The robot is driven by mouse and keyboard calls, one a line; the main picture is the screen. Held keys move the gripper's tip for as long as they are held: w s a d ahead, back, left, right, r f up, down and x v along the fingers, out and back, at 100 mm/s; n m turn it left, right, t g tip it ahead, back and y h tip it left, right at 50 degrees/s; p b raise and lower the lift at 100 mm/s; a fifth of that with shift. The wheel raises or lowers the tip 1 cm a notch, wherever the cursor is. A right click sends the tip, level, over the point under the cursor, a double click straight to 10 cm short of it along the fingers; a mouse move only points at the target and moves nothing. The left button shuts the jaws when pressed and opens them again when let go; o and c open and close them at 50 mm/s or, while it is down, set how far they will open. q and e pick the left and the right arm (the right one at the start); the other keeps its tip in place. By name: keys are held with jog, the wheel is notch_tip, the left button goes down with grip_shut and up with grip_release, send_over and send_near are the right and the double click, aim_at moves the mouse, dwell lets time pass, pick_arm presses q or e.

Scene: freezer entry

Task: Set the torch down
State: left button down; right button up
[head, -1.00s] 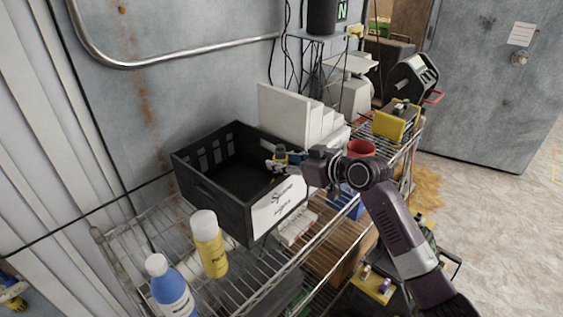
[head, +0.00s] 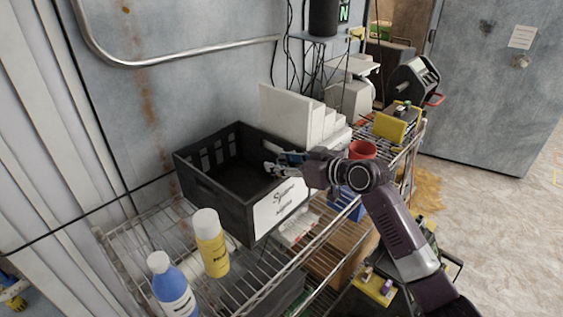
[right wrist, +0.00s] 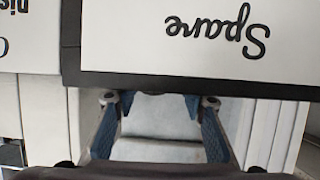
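My right gripper (head: 280,167) is at the right side of the black crate (head: 205,190), near its rim. Its fingers are spread; in the right wrist view the gripper (right wrist: 158,105) has nothing held between its blue-lined fingers, only a white surface beyond. The crate's white label (head: 280,207) begins with "Spare" and shows upside down in the right wrist view (right wrist: 215,30). I see no torch in any view now. Part of the crate's inside is hidden by its walls and my gripper. My left gripper is not in view.
A yellow bottle (head: 211,245) and a blue bottle (head: 172,285) stand on the wire shelf (head: 140,235) in front of the crate. White stepped blocks (head: 300,118) stand behind it. A red cup (head: 362,150) is behind my right wrist.

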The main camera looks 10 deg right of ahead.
jog(key=shift+s+d+f, duration=0.1)
jog(key=shift+s+f, duration=0.05)
jog(key=shift+f, duration=0.45)
jog(key=shift+s+f, duration=0.1)
jog(key=shift+f, duration=0.45)
jog(key=shift+r, duration=0.2)
jog(key=shift+w+r+p, duration=0.1)
jog(key=shift+r+p, duration=0.45)
jog(key=s+d+b, duration=0.1)
jog(key=s+d, duration=0.1)
jog(key=d, duration=0.1)
jog(key=shift+s+r+b, duration=0.4)
jog(key=r+b+v, duration=0.1)
jog(key=v, duration=0.7)
jog(key=shift+a+b, duration=0.25)
jog(key=shift+b, duration=0.05)
